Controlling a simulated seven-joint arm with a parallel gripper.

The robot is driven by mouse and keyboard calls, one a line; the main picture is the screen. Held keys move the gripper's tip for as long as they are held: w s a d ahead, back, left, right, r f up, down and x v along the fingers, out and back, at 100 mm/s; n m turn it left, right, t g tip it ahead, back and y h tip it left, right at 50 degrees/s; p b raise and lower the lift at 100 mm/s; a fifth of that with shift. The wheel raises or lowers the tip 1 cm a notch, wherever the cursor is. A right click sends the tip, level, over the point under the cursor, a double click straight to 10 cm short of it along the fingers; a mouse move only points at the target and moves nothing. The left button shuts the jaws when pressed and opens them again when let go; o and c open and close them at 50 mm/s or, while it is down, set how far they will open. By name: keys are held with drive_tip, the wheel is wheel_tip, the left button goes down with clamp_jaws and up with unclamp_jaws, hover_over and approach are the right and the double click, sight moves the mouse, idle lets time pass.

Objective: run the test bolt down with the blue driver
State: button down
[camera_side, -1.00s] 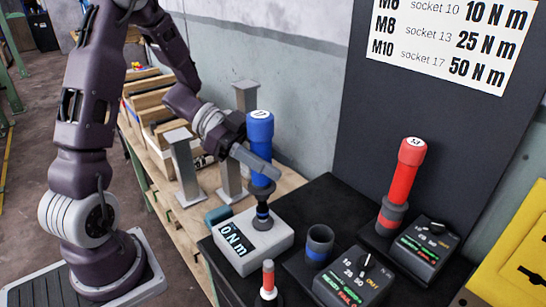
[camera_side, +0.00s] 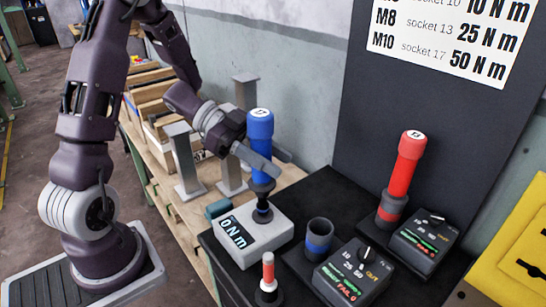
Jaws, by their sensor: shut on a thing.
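The blue driver (camera_side: 260,133), marked 17 on its cap, stands about upright on the grey tester box (camera_side: 273,232). My gripper (camera_side: 275,164) is shut on its blue body, its fingers pointing right. The driver's dark lower end meets a black fitting on top of the tester, which hides the test bolt; I cannot tell how it is seated. The tester's display (camera_side: 237,232) reads 0 N m.
A blue-banded holder (camera_side: 319,240) stands empty right of the tester. A control box (camera_side: 352,277) with a dial is in front, another (camera_side: 424,245) behind. Grey posts (camera_side: 186,165) rise behind.

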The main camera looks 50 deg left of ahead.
drive_tip(key=shift+f, duration=0.65)
idle(1.6)
drive_tip(key=shift+r, duration=2.55)
